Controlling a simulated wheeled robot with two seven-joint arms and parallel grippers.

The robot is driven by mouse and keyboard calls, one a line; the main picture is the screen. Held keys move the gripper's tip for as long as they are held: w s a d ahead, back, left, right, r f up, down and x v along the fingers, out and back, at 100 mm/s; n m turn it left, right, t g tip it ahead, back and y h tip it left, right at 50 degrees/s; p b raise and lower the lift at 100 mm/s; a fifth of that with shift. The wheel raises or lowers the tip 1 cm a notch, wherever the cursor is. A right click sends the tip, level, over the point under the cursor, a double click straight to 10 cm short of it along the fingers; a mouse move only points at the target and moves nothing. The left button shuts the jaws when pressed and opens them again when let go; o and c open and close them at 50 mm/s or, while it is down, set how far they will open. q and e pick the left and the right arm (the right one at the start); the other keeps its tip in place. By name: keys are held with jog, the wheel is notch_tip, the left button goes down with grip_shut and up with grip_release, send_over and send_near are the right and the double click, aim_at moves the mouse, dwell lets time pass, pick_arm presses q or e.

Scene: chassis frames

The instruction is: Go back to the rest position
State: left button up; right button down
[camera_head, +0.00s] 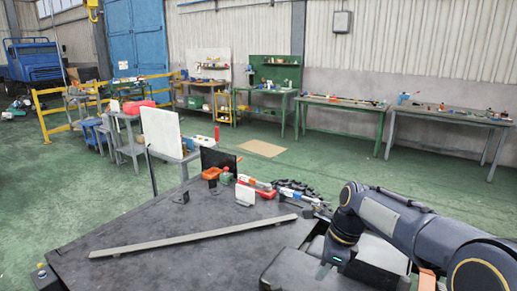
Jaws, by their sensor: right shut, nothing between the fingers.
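My right arm comes in from the right edge and bends down at the wrist. My right gripper (322,270) is at the lower middle right, pointing down near a dark grey case-like object (292,268) at the table's near side. It is shut and holds nothing. Its fingertips are small here, and I cannot tell how far they are above the surface below. My left gripper is not in view.
A dark table (150,265) fills the front, with a long grey bar (190,239) lying across it. Tools, a black chain-like part (297,186) and a small white box (245,194) lie at its back. Workbenches (445,115) stand along the far wall; green floor lies between.

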jog(key=s+d+r+n+t+y, duration=0.2)
jog(key=s+d+r+n, duration=0.15)
jog(key=s+n, duration=0.4)
jog(key=s+f+n+t, duration=0.1)
jog(key=s+f+n, duration=0.1)
jog(key=s+n, duration=0.4)
jog(key=s+d+f+n+t+h, duration=0.1)
jog(key=s+n, duration=0.5)
jog(key=s, duration=0.7)
jog(key=shift+d+f+n+t, duration=0.2)
jog(key=shift+f+n+t, duration=0.15)
jog(key=shift+f+t, duration=0.45)
